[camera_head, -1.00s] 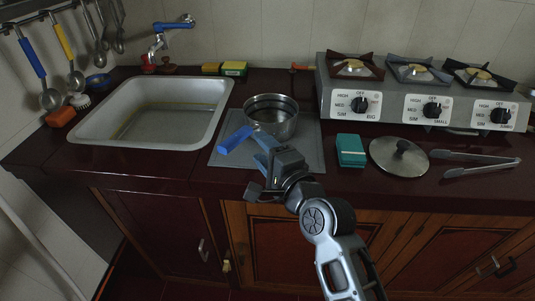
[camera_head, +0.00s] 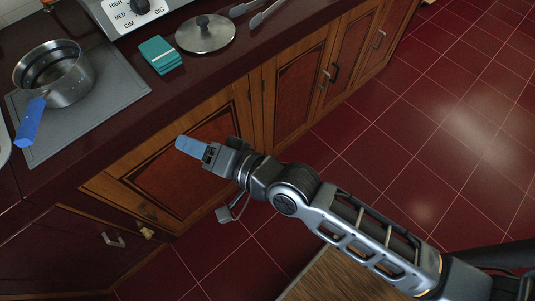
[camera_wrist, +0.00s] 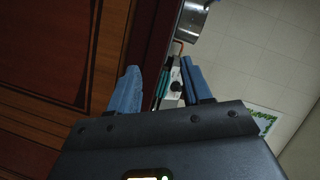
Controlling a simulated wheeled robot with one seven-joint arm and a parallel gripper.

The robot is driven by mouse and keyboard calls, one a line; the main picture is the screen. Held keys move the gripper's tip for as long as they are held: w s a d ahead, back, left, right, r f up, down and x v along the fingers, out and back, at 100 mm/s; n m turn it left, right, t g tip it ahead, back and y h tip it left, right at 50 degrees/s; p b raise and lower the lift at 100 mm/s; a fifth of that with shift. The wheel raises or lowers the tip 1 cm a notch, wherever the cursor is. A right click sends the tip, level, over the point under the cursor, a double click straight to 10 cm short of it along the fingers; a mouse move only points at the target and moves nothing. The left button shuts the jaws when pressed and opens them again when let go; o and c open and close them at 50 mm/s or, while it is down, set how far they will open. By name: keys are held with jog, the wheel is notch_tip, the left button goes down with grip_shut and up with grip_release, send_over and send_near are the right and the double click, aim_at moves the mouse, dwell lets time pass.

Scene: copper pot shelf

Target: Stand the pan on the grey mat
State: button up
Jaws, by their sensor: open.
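The pan (camera_head: 62,76) is a steel pan with a blue handle (camera_head: 30,122). It stands upright on the grey mat (camera_head: 105,101) at the upper left of the head view, with its handle toward the counter's front edge. My gripper (camera_head: 192,148) is empty, in front of the cabinet doors and apart from the pan. In the wrist view its two blue fingers (camera_wrist: 158,88) are spread apart with nothing between them. Part of a shiny steel thing (camera_wrist: 190,22), perhaps the pan, shows at the top of the wrist view.
A teal sponge stack (camera_head: 160,54) and a lid with a black knob (camera_head: 205,34) lie right of the mat. Wooden cabinet doors (camera_head: 190,170) are close to my gripper. The red tiled floor (camera_head: 430,110) is clear.

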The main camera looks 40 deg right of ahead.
jog(key=s+d+n+h, duration=0.2)
jog(key=s+d, duration=0.2)
jog(key=s, duration=0.4)
jog(key=s+d+n+h, duration=0.15)
jog(key=s+d, duration=0.25)
jog(key=s, duration=0.4)
jog(key=s+d+r+n+h, duration=0.1)
jog(key=s+d+r+n, duration=0.2)
jog(key=s, duration=1.1)
notch_tip(320, 180, up, 6)
jog(key=n, duration=0.3)
